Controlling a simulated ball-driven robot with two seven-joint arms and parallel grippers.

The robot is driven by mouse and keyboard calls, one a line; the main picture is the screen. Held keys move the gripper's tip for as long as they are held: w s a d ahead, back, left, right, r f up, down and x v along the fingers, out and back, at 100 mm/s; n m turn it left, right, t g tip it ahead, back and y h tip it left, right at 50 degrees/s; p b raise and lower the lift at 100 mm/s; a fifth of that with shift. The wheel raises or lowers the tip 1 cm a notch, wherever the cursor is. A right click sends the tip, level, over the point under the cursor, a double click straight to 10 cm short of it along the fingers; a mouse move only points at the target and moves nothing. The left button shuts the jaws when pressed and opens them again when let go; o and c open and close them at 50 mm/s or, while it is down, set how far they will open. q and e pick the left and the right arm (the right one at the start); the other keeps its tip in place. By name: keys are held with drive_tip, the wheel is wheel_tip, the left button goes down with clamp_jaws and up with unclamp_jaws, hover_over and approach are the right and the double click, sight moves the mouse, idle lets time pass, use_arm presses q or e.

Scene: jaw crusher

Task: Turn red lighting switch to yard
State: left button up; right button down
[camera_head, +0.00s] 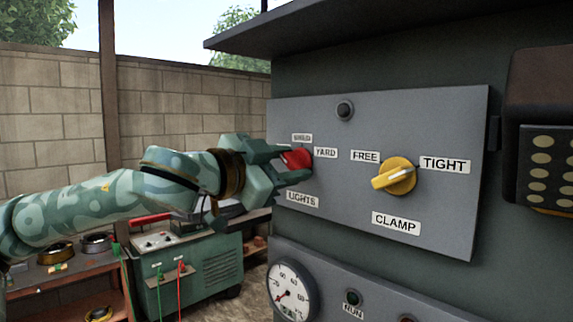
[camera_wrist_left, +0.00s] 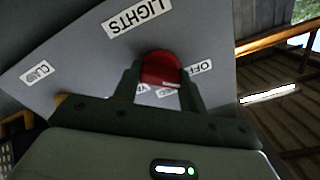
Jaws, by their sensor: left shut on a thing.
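The red lights switch (camera_head: 298,158) is on the left side of the grey sloping panel, beside a YARD label (camera_head: 325,152) and above a LIGHTS label (camera_head: 302,199). My left gripper (camera_head: 289,164) is shut on it, one finger above and one below. In the left wrist view the red knob (camera_wrist_left: 160,68) sits between the two fingertips (camera_wrist_left: 161,84). A pale mark shows at its lower right edge. An OFF label (camera_wrist_left: 201,68) is at its right; the labels below are partly hidden by the gripper. I cannot tell exactly which label the knob points to. My right gripper is not in view.
A yellow clamp knob (camera_head: 394,176) with FREE and TIGHT labels is right of the switch. A dark button (camera_head: 344,110) is above, a pressure gauge (camera_head: 292,291) below. A green machine (camera_head: 187,274) stands behind my left arm. A dark box (camera_head: 541,130) is at far right.

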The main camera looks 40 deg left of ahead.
use_arm(q)
drive_tip(key=m, duration=0.9)
drive_tip(key=shift+m+p, duration=0.3)
drive_tip(key=shift+m, duration=0.1)
drive_tip(key=m, duration=0.3)
drive_tip(key=shift+f+m, duration=0.1)
drive_tip(key=shift+m, duration=0.3)
drive_tip(key=m+b, duration=0.1)
drive_tip(key=m, duration=0.3)
drive_tip(key=shift+f, duration=0.1)
drive_tip(key=m+b, duration=0.1)
drive_tip(key=m, duration=0.4)
drive_tip(key=shift+b, duration=0.3)
